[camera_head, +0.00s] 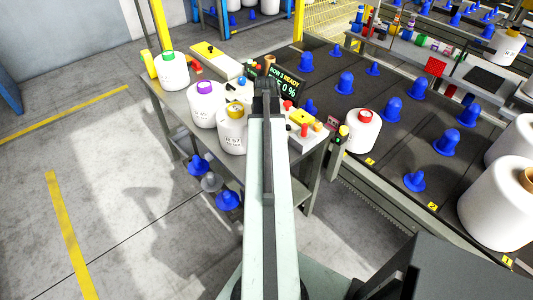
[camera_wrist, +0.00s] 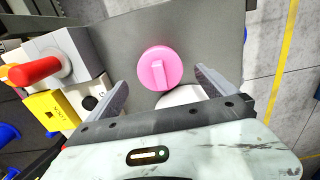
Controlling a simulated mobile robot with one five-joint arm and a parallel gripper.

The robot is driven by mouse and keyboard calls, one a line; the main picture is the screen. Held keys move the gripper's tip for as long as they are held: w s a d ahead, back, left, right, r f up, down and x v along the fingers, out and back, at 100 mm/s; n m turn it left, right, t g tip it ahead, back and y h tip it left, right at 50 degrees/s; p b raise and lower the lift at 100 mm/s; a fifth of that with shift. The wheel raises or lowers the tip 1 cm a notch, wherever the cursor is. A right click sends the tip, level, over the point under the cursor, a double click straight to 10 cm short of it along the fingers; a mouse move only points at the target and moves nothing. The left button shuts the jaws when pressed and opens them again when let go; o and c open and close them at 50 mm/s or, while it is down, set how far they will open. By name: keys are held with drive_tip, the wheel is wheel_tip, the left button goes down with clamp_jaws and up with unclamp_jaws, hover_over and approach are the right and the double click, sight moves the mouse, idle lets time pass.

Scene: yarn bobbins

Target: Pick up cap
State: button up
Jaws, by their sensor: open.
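My gripper (camera_wrist: 161,78) is open, with one finger on each side of the lower part of the cap as seen from above. I see no contact, and the height between them is unclear. In the head view my gripper (camera_head: 267,88) is over the workbench; I cannot make out the pink cap there.
A white rounded object (camera_wrist: 182,95) shows beside the cap, partly hidden by my gripper. A red knob (camera_wrist: 35,70) and a yellow box (camera_wrist: 52,108) stand to the left. White bobbins with yellow (camera_head: 234,110), purple (camera_head: 205,87) and green (camera_head: 167,57) tops stand on the bench.

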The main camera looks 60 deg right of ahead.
wheel_tip(320, 180, down, 3)
drive_tip(key=shift+f+b, duration=0.2)
drive_tip(key=shift+b, duration=0.8)
drive_tip(key=shift+r, duration=0.2)
drive_tip(key=c, duration=1.5)
drive_tip(key=shift+r+p, duration=0.1)
drive_tip(key=shift+p, duration=0.2)
wheel_tip(320, 180, up, 18)
drive_tip(key=p, duration=1.8)
drive_tip(key=shift+s, duration=0.1)
drive_tip(key=shift+a, duration=0.1)
